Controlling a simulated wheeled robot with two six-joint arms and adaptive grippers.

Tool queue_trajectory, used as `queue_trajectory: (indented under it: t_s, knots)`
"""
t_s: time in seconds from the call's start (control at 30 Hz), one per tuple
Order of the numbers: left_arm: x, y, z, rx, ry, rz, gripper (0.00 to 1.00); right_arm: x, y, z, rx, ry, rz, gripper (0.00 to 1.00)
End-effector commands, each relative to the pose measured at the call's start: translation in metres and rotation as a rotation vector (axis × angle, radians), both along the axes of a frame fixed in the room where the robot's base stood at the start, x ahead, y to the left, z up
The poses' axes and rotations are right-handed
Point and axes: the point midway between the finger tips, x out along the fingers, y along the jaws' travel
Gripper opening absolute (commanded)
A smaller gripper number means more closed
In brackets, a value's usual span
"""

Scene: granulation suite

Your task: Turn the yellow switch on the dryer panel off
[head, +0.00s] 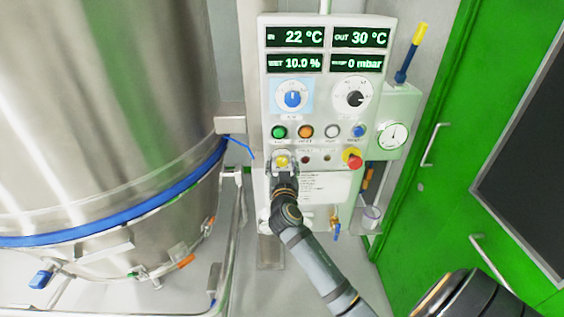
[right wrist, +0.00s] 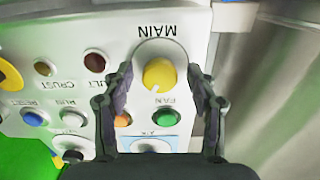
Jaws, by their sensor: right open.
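The dryer panel (head: 316,112) is a pale box with green displays, two dials and several buttons. The yellow switch (head: 282,161) is a round knob at its lower left. In the right wrist view the yellow switch (right wrist: 159,75) sits under the word MAIN, with a small dark mark on its edge toward my gripper. My right gripper (head: 283,170) is at the switch. In the right wrist view its open fingers (right wrist: 161,88) stand on either side of the knob, with gaps visible on both sides. My left gripper is not in view.
A red emergency button (head: 353,161) is right of the switch. Green (head: 279,132), orange, white and blue buttons sit just above. A large steel vessel (head: 100,100) with a blue band fills the left. A green door (head: 450,150) is at right.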

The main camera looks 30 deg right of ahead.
Motion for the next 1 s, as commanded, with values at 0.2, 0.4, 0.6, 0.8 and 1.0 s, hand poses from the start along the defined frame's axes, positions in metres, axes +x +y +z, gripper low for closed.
queue_trajectory:
  t_s: [0.2, 0.4, 0.6, 0.8, 1.0]
  knots:
    - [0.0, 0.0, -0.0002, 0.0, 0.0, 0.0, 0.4, 0.0006, -0.0005, -0.0007, 0.001, 0.001, 0.0, 0.58]
    - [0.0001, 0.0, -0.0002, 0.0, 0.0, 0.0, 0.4, 0.0004, -0.0002, -0.0008, 0.0, 0.001, 0.0, 0.34]
    - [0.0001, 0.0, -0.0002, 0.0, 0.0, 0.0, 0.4, 0.0004, -0.0001, -0.0008, 0.0, 0.001, 0.0, 0.07]
    - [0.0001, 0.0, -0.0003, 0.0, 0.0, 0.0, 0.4, 0.0004, -0.0002, -0.0009, -0.009, 0.007, 0.001, 0.03]
    - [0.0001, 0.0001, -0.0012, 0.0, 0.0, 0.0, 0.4, 0.0003, -0.0001, -0.0012, -0.063, 0.04, 0.001, 0.03]
